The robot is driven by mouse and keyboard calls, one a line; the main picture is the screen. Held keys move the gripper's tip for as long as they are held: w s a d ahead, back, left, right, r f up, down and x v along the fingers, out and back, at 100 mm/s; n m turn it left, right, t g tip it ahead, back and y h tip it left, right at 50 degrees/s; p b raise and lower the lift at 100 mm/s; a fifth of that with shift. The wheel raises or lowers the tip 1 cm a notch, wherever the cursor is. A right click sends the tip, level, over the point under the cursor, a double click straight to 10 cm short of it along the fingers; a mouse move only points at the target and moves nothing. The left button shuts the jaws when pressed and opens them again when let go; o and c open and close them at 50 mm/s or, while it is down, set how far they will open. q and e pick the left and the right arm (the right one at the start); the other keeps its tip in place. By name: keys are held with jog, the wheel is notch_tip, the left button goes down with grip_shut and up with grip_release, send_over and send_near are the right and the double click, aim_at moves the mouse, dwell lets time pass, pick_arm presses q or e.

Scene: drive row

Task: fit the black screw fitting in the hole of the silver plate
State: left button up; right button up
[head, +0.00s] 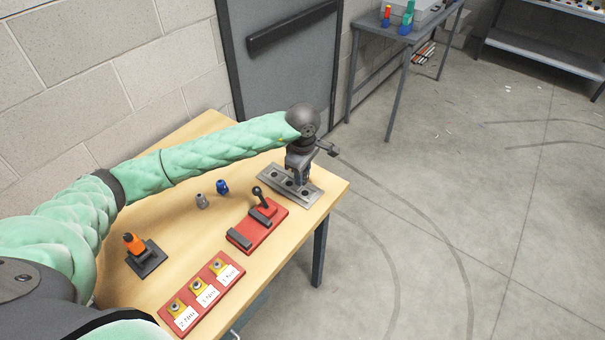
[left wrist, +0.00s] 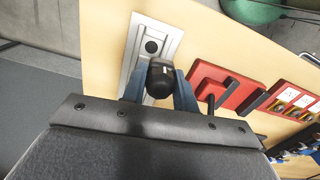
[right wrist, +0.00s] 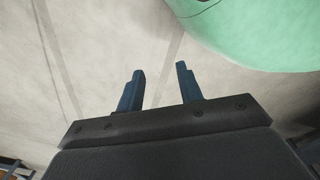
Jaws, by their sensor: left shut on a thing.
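The silver plate (head: 311,196) lies near the far right corner of the wooden table, with dark round holes in a row. My left gripper (head: 302,181) is over the plate, pointing down. In the left wrist view its blue fingers are shut on the black screw fitting (left wrist: 161,77), which hides part of the silver plate (left wrist: 172,41). One open hole (left wrist: 152,46) shows beyond the fitting. Whether the fitting's lower end is in a hole or above it cannot be told. My right gripper (right wrist: 159,86) is open and empty, away over the floor.
A red base with a black lever (head: 258,225) stands close in front of the plate. A grey fitting (head: 202,201) and a blue fitting (head: 222,187) stand to its left. An orange tool on a black stand (head: 138,250) and a red labelled board (head: 196,306) are nearer me.

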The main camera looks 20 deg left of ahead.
pick_arm(q)
jog(key=shift+w+d+f, duration=0.1)
jog(key=shift+w+f, duration=0.1)
jog(key=shift+w, duration=0.4)
jog(key=shift+w+m, duration=0.1)
jog(key=shift+m, duration=0.3)
jog(key=shift+w+d+f, duration=0.1)
jog(key=shift+d+f, duration=0.05)
jog(key=shift+f, duration=1.2)
jog(key=shift+f+b, duration=0.5)
jog(key=shift+b, duration=0.3)
jog(key=shift+f+b, duration=0.4)
jog(key=shift+b, duration=0.1)
jog(key=shift+f+b, duration=0.45)
jog(key=shift+b, duration=0.15)
jog(key=shift+f+b, duration=0.25)
jog(key=shift+b, duration=0.05)
pick_arm(e)
jog(key=w+a+r+t, duration=0.1)
jog(key=w+a+r, duration=0.2)
jog(key=w+r, duration=0.2)
jog(key=shift+w+r+y, duration=0.3)
jog(key=shift+w+r, duration=0.1)
jog(key=shift+w, duration=0.75)
